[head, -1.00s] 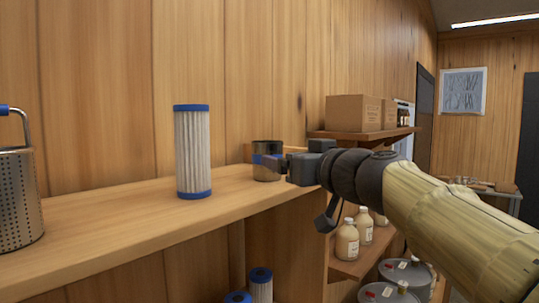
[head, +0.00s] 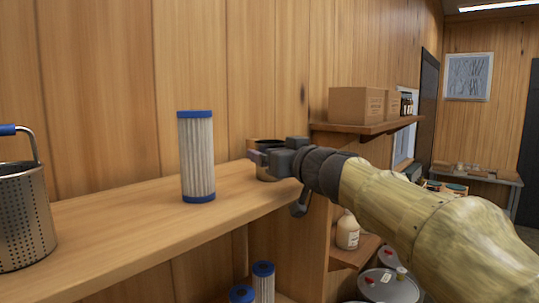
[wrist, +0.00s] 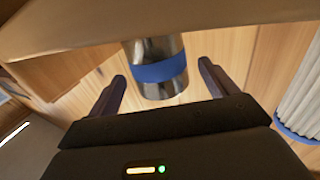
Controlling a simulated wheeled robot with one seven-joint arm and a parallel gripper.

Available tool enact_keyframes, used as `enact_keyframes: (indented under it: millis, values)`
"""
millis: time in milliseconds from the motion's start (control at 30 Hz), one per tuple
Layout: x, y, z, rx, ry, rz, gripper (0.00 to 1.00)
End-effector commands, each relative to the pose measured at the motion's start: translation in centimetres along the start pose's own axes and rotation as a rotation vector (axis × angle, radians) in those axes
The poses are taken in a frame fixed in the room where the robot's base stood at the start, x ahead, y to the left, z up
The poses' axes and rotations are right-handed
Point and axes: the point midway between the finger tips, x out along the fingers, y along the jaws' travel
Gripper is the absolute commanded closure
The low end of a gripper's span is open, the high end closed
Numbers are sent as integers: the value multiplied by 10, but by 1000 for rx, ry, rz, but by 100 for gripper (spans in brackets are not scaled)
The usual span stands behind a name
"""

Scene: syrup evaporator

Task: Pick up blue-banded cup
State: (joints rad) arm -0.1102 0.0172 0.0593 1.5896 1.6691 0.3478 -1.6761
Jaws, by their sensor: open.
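The blue-banded cup (wrist: 158,68) is a shiny metal cup with a blue band, and it shows in the wrist view between my two fingers. In the head view the cup (head: 266,146) stands on the wooden shelf (head: 110,220), mostly hidden behind my gripper (head: 256,158). My gripper also fills the lower part of the wrist view (wrist: 160,82). Its fingers are apart, one on each side of the cup, with gaps showing between them and the cup. I cannot tell how deep the cup sits between the fingers.
A white pleated filter with blue ends (head: 197,157) stands left of the cup on the same shelf. A perforated metal basket (head: 22,215) stands further left. Cardboard boxes (head: 356,105) sit on a higher shelf at right. The shelf between filter and basket is clear.

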Motion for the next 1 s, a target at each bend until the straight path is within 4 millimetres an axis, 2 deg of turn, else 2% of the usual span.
enact_keyframes:
  millis: [33,167,667,767,933,1000]
  values:
    - [9,0,-2,3,-2,-1,15]
    - [17,0,0,0,-1,0,15]
    - [17,0,1,0,0,0,15]
    - [16,0,1,0,0,0,31]
    - [16,0,0,0,0,0,64]
    - [16,0,0,0,0,0,64]
